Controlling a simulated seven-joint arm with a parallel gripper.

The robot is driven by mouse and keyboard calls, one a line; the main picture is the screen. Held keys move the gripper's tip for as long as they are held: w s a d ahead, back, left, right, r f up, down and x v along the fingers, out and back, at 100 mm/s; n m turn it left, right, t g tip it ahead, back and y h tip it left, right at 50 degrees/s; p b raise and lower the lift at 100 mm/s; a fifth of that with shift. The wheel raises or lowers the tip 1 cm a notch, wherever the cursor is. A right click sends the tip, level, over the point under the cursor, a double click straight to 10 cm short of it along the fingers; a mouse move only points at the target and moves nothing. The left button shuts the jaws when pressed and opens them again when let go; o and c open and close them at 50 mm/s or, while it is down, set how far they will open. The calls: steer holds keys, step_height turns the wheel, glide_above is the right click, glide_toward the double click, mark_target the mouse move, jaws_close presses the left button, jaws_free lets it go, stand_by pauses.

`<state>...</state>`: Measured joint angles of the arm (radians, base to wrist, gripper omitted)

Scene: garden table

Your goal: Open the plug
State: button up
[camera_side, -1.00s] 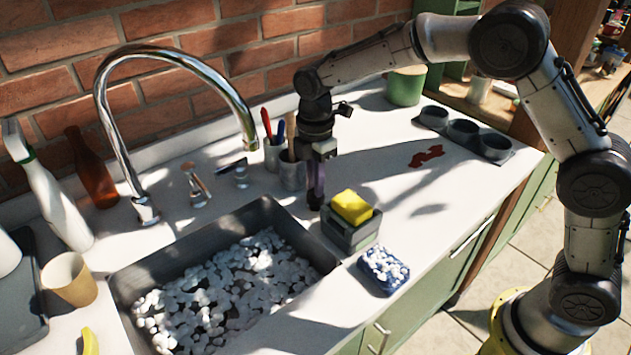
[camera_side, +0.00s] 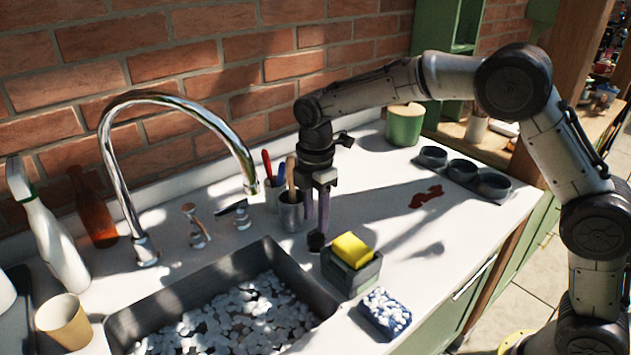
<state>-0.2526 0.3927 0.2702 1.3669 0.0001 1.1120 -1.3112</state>
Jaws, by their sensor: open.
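No plug can be made out. The grey sink basin (camera_side: 296,262) holds a heap of white foam that covers its floor, so a plug there would be hidden. The chrome faucet (camera_side: 118,185) arches over the back of the basin. Two small tap handles (camera_side: 195,226) stand on the counter behind the basin. My gripper (camera_side: 317,238) points down above or at the counter by the basin's back right corner, left of the sponge holder. It is open, with nothing seen between its fingers. The fingers look nearly edge-on, and I cannot tell whether the tips touch the counter.
A grey holder (camera_side: 352,275) with a yellow sponge (camera_side: 353,249) stands close right of my gripper. A blue dish (camera_side: 383,318) with white pieces is in front. Cups of tools (camera_side: 291,213) stand behind. A spray bottle (camera_side: 52,238) and yellow cup (camera_side: 63,322) are left. Counter at right is mostly clear.

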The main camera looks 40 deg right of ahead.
mark_target(316, 229)
step_height(316, 229, up, 11)
stand_by(0.3)
steer(key=s+d+r+m+t, duration=0.1)
steer(key=s+d+r, duration=0.1)
steer(key=r, duration=0.2)
steer(key=s+d+r+t, duration=0.1)
steer(key=s+d+r, duration=0.1)
steer(key=s+r, duration=0.15)
steer(key=s+d+r+m+t, duration=0.25)
steer(key=s+d+m, duration=0.2)
steer(key=s, duration=0.65)
steer(key=s+d+f+m+t, duration=0.1)
steer(key=s+d+f+m, duration=0.2)
steer(key=s+f+m, duration=0.8)
steer(key=shift+s+d+f+m, duration=0.25)
steer(key=shift+s+m, duration=0.5)
steer(key=shift+s, duration=0.55)
